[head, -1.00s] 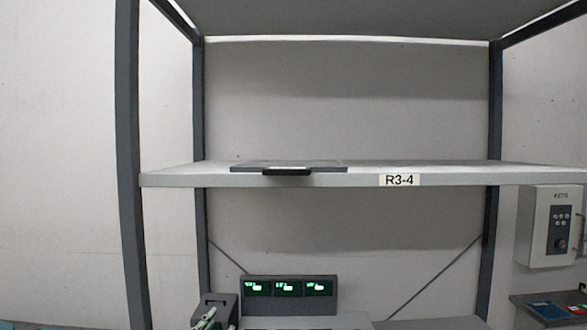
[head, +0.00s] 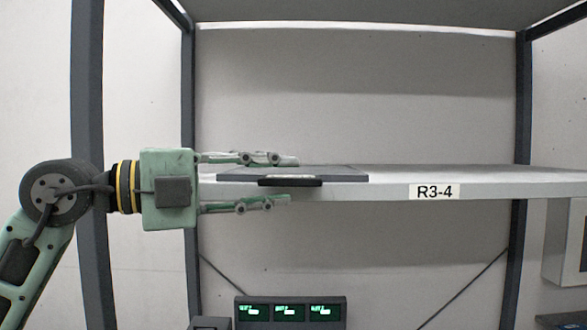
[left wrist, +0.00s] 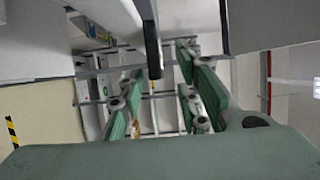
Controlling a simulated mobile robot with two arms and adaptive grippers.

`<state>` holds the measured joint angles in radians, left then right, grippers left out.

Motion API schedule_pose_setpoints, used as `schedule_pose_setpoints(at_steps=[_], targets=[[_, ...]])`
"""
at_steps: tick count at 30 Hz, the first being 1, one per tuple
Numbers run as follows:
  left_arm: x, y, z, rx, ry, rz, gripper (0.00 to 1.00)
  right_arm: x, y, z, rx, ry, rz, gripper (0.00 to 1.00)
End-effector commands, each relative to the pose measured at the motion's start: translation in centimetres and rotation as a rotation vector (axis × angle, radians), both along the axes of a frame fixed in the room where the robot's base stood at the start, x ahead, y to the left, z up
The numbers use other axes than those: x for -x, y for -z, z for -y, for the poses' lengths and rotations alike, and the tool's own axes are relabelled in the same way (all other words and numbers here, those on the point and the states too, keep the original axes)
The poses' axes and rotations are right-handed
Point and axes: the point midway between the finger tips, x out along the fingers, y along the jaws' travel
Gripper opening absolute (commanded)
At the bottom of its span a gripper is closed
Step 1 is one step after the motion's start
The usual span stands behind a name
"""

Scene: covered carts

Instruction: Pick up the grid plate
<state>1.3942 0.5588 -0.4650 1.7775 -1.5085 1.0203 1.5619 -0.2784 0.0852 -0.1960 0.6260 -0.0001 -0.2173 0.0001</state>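The grid plate (head: 345,175) is a thin, flat dark grey plate lying on the shelf marked R3-4. Its black handle (head: 305,182) sticks out over the shelf's front edge. My left gripper (head: 290,180) comes in from the left, open, with one finger above the handle's level and one below it. The handle shows between them with gaps; I see no contact. In the left wrist view, a dark bar (left wrist: 150,45), likely the handle, reaches down from the top between the spread green finger pads (left wrist: 160,95). My right gripper is not in view.
The shelf (head: 480,182) is bare to the right of the plate. Dark rack posts (head: 522,110) stand at the sides, and another shelf (head: 360,12) is overhead. Below stands a unit with green displays (head: 290,311). A grey wall box (head: 565,240) is at the right.

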Motion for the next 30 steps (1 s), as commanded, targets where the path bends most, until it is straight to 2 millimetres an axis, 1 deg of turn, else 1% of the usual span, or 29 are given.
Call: schedule_pose_setpoints(at_steps=[1,4,6,8,10,12,18,20,23,30], targets=[[-0.2,-0.2,0.6,0.001,0.003,-0.003,0.31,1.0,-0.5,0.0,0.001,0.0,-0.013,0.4],[-0.8,-0.3,1.8,0.002,0.004,-0.005,0.31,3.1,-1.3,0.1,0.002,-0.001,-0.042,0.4],[-1.2,-0.3,2.8,0.001,0.004,-0.005,0.31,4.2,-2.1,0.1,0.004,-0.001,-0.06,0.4],[-1.6,-0.2,3.6,0.003,0.005,-0.004,0.31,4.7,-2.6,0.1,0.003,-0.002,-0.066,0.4],[-2.0,-0.1,4.4,0.002,0.004,-0.005,0.31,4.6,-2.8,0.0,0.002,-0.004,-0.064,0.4],[-2.2,0.0,4.9,0.002,0.003,-0.003,0.31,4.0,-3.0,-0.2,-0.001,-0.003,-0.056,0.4],[-2.3,0.2,5.1,0.004,0.002,-0.002,0.31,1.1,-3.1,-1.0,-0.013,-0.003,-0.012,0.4],[-2.3,0.2,5.1,0.004,0.002,-0.002,0.31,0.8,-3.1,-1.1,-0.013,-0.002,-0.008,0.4],[-2.3,0.2,5.1,0.004,0.002,-0.002,0.23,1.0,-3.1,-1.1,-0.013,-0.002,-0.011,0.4],[-2.3,0.2,5.1,0.003,0.002,-0.002,0.02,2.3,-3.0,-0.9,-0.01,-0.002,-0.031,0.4]])
